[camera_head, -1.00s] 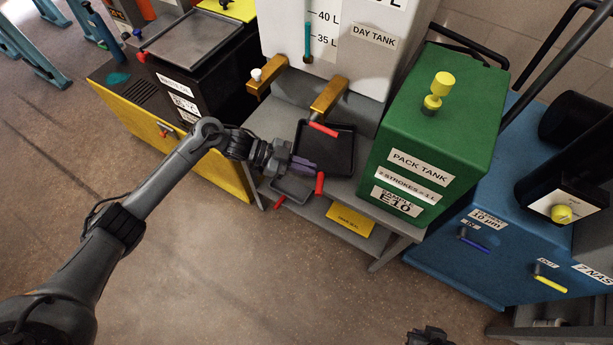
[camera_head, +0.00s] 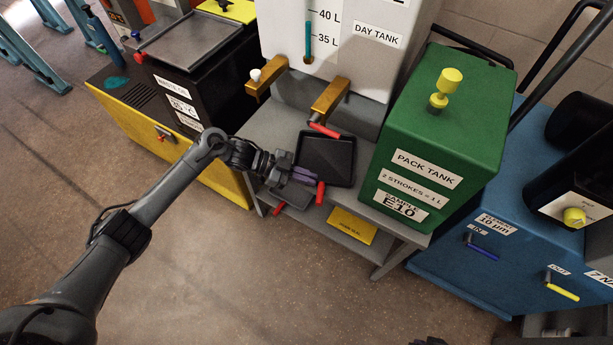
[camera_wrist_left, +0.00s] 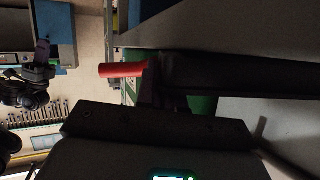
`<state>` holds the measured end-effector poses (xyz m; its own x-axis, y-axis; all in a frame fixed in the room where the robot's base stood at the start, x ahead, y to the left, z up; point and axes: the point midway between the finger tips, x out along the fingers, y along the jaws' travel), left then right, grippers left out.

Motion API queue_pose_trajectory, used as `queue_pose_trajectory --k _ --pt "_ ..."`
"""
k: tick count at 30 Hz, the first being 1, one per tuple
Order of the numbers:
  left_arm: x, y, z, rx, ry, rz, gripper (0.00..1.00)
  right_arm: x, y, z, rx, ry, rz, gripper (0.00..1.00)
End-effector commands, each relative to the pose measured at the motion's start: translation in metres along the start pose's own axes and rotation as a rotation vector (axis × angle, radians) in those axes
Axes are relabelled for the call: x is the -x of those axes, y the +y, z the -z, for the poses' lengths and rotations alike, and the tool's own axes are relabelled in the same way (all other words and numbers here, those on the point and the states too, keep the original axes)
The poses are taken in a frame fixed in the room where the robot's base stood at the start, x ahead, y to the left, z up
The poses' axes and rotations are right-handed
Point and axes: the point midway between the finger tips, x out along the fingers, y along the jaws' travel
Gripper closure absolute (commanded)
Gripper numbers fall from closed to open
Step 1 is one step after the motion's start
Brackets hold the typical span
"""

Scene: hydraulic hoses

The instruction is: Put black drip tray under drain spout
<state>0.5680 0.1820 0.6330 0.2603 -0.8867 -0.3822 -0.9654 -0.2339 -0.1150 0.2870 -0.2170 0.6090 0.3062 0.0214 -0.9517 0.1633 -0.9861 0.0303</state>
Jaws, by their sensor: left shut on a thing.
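The black drip tray (camera_head: 326,158) lies flat or nearly flat at the grey stand's top, below and in front of the right brass spout (camera_head: 331,96). That spout has a red handle (camera_head: 324,130). My left gripper (camera_head: 306,175) is shut at the tray's near-left edge, beside a red grip (camera_head: 320,193). The left wrist view shows a dark rim (camera_wrist_left: 235,75) and a red grip (camera_wrist_left: 123,70) close up; the finger contact is hidden. Only a dark sliver of what looks like my right gripper (camera_head: 430,342) shows at the bottom edge.
A second brass spout (camera_head: 267,84) has a white knob. The green pack tank (camera_head: 440,140) stands close right of the drip tray. A yellow sign (camera_head: 352,227) is on the lower shelf. The floor in front is clear.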

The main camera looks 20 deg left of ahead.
Motion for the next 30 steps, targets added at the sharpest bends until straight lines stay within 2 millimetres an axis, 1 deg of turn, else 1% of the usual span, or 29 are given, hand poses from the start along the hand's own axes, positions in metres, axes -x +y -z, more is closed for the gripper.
queue_pose_trajectory --k 1,5,6,14,17,20,23,30 --pt "0.000 0.000 -0.001 0.000 0.000 0.000 0.90 -0.001 0.000 0.000 -0.001 0.000 0.001 1.00" --pt "0.000 0.000 -0.001 0.000 0.000 0.000 0.70 0.000 0.000 0.000 -0.002 0.001 0.001 1.00" --pt "0.000 0.000 -0.001 0.000 0.000 0.000 0.67 0.000 0.000 0.000 -0.002 0.001 0.001 1.00" --pt "0.000 0.000 0.000 0.000 0.000 0.000 0.67 0.000 0.000 0.000 0.000 0.001 0.000 1.00" --pt "0.002 -0.001 0.004 -0.001 0.000 0.000 0.67 0.003 0.001 0.001 0.002 0.000 -0.002 1.00" --pt "0.012 -0.001 0.004 0.000 -0.002 0.001 0.67 0.006 0.001 0.002 0.005 0.000 -0.004 1.00" --pt "0.026 -0.001 0.004 0.001 -0.003 0.002 0.67 0.011 0.003 0.003 0.008 -0.001 -0.007 1.00" --pt "0.071 -0.001 0.004 0.000 -0.004 0.002 0.67 0.024 0.003 0.007 0.009 -0.001 -0.007 1.00"
